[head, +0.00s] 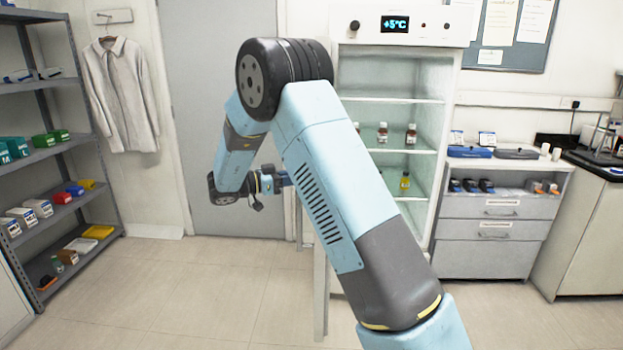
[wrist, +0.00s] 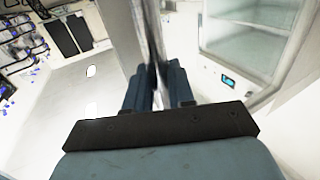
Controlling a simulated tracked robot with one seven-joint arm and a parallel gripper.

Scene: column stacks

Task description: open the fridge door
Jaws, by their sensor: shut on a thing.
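The white fridge (head: 400,32) stands in the middle of the head view, its lit shelves exposed. Its door (head: 320,285) stands open, swung out from the left side and seen nearly edge-on, partly hidden by my arm. The door handle (head: 298,222) is a thin upright bar on the door's left side. My gripper (head: 287,180) is beside the door at handle height. In the wrist view, my gripper (wrist: 157,76) is shut on the handle (wrist: 152,35), with the door panel (wrist: 180,40) just to its right. The contact is small and partly hidden by the fingers.
Small bottles (head: 411,134) stand on the fridge shelves. A grey shelf rack (head: 45,155) is at the left. A drawer cabinet (head: 488,262) stands close to the fridge's right. The floor (head: 200,290) left of the door is clear.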

